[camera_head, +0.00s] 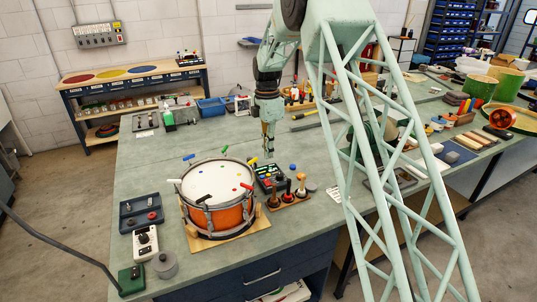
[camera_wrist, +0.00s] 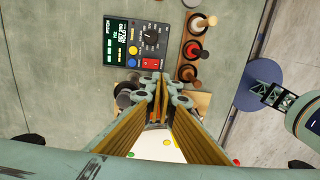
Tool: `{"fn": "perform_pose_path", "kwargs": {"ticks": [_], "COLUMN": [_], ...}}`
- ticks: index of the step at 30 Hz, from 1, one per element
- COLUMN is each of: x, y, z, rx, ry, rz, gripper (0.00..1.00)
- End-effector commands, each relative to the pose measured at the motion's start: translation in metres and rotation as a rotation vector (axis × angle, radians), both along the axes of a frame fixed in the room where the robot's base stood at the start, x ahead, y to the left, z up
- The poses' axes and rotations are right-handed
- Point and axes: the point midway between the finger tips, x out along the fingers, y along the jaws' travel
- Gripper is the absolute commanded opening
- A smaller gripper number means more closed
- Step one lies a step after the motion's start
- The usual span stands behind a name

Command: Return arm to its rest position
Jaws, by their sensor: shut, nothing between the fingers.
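My gripper (camera_head: 268,149) hangs pointing down over the bench, behind and to the right of the drum. Its fingers are shut with nothing between them; they also show in the wrist view (camera_wrist: 162,88). The orange drum (camera_head: 232,218) stands on a wooden board on the bench, with a white head, coloured dots and coloured key handles around its rim. In the wrist view, part of the white drumhead (camera_wrist: 160,145) shows behind the fingers, which hide much of it. My gripper is apart from the drum and the black tuner box (camera_head: 266,172).
The tuner box shows its lit display in the wrist view (camera_wrist: 117,40). A wooden rack (camera_head: 287,200) with several handled tools stands right of the drum. A dark tray (camera_head: 141,212) and a white meter (camera_head: 145,243) lie left of it.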

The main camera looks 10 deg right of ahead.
Motion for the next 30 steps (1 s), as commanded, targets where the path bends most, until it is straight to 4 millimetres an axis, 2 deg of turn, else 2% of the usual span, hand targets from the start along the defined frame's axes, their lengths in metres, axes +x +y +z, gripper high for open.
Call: {"fn": "perform_pose_path", "kwargs": {"ticks": [7,13,20,30], "x": [0.0,-0.007,-0.025,-0.065], "y": [0.0,-0.002,-0.006,-0.013], "z": [0.001,0.013,0.046,0.102], "rx": [0.0,0.0,-0.001,0.0], "ry": [-0.001,-0.007,-0.026,-0.059], "rz": [-0.002,-0.029,-0.108,-0.258], "gripper": [0.0,0.0,0.0,0.0]}}
